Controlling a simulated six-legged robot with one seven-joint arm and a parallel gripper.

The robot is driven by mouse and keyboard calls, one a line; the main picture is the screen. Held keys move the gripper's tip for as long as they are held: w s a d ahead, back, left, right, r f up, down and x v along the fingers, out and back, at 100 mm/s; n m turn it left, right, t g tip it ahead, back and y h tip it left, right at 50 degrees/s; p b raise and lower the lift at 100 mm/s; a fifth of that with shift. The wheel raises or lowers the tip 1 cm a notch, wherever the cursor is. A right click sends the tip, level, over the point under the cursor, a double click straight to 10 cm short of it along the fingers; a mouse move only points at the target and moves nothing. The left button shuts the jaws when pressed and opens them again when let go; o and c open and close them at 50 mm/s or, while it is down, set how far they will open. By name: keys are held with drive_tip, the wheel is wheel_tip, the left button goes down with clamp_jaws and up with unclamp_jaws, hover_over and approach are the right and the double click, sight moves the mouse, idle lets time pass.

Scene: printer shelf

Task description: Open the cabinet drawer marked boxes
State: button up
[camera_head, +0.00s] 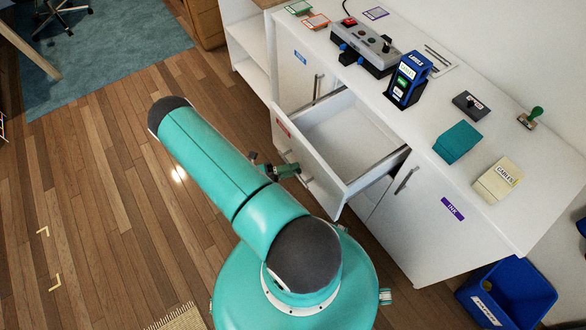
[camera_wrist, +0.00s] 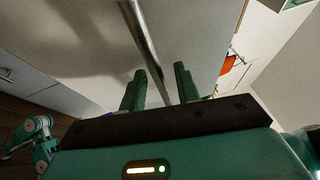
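The white cabinet drawer (camera_head: 340,128) with a red label (camera_head: 282,128) on its front stands pulled out, and its inside looks empty. The label's text is too small to read. My gripper (camera_head: 292,170) is at the drawer front, by its handle. In the wrist view the metal handle bar (camera_wrist: 142,35) runs between the two green fingers of my gripper (camera_wrist: 160,88). The fingers are apart, with a gap seen on each side of the bar. My arm hides part of the drawer front's lower area in the head view.
A door with a purple INK label (camera_head: 452,208) is right of the drawer; a blue-labelled door (camera_head: 300,58) is left. The white top (camera_head: 425,128) holds a control box (camera_head: 366,45), a blue stand (camera_head: 407,80) and small boxes. A blue bin (camera_head: 510,290) stands lower right.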

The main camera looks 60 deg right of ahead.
drive_tip(key=v, duration=1.3)
drive_tip(key=shift+a+f, duration=0.1)
drive_tip(key=w+a+r+m+t+y, duration=0.2)
drive_tip(key=a+r+m+y, duration=0.15)
drive_tip(key=r, duration=0.55)
drive_tip(key=w+a+r+m+t+y, duration=0.25)
drive_tip(key=r+m, duration=0.25)
drive_tip(key=r, duration=0.3)
drive_tip(key=w+a+r+m+t+y, duration=0.25)
drive_tip(key=r+m, duration=0.25)
drive_tip(key=r, duration=0.4)
drive_tip(key=s+a+r+m+t+y, duration=0.1)
drive_tip(key=s+a+r+m+t, duration=0.2)
drive_tip(key=r, duration=0.4)
drive_tip(key=s+a+r+m+t+y, duration=0.2)
drive_tip(key=s+a+r+m+t, duration=0.2)
drive_tip(key=r, duration=0.3)
drive_tip(key=s+a+r+m+t+y, duration=0.2)
drive_tip(key=s+a+r+m+t, duration=0.1)
drive_tip(key=a+r+m+t, duration=0.1)
wheel_tip(320, 180, up, 3)
drive_tip(key=shift+s+r+m+t, duration=0.25)
drive_tip(key=shift+m+t, duration=0.4)
drive_tip(key=shift+t, duration=0.35)
